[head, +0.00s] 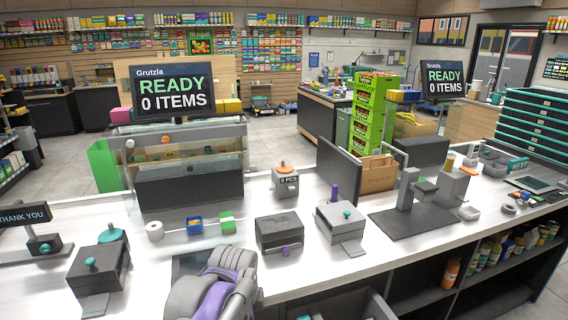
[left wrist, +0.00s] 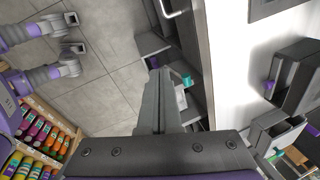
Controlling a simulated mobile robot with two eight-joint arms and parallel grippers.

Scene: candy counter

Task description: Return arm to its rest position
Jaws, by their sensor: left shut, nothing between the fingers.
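A grey and purple part of my arm (head: 215,285) rises at the bottom of the head view, just in front of the counter (head: 320,250). Its fingertips do not show there. In the left wrist view my left gripper (left wrist: 162,78) points away from the camera, with its grey fingers together and nothing held. It is beside the counter's front edge, over the open dark compartments below. My right gripper is not in view.
An open drawer (head: 372,306) juts out at the front. Bottles (left wrist: 40,140) line a shelf. Tiled floor (left wrist: 110,50) is clear.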

